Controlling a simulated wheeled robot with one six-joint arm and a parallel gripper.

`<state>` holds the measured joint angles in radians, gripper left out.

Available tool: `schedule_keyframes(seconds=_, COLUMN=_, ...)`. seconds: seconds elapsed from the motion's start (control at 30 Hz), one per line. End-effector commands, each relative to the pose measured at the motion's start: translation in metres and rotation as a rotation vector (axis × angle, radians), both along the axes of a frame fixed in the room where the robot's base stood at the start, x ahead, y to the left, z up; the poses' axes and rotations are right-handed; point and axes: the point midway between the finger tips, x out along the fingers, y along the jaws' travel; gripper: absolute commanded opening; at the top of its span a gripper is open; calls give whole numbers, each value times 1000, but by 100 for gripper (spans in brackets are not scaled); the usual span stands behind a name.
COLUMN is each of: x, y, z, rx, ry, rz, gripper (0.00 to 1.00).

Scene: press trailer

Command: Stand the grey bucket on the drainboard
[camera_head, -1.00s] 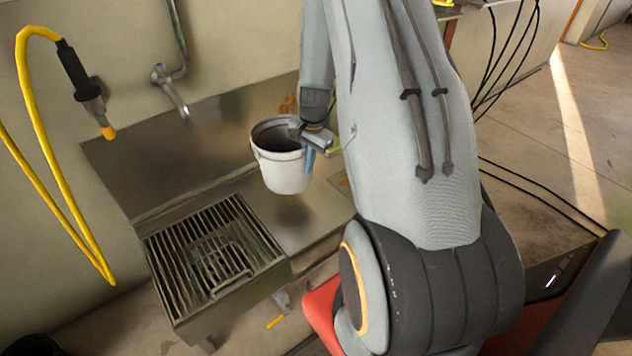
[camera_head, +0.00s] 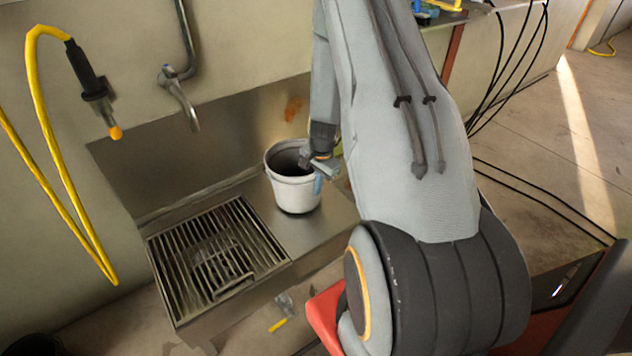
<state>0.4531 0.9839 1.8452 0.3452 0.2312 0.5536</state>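The grey bucket (camera_head: 297,193) is upright over the drainboard (camera_head: 322,222), the flat steel surface to the right of the grated sink. Its base appears to be at the drainboard surface, though I cannot tell for certain that it rests there. My gripper (camera_head: 314,172) is at the bucket's right rim, with a blue fingertip against the outside of the wall. It looks shut on the rim; the inner finger is largely hidden. The bucket's inside is dark, and its right side is partly covered by the gripper.
The sink's slatted grate (camera_head: 217,250) lies left of the bucket. A tap (camera_head: 180,95) and a yellow hose (camera_head: 45,140) with a black nozzle hang on the wall. A steel splashback (camera_head: 220,135) stands behind. Bare drainboard shows in front of the bucket.

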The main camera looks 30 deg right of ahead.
Motion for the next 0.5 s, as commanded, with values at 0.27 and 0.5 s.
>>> schedule_keyframes(seconds=0.27, x=3, y=-2, z=-9, rx=-4, ry=-6, rz=-2, gripper=0)
schedule_keyframes(seconds=0.5, x=2, y=-1, z=-12, rx=-3, ry=-5, rz=-1, gripper=0)
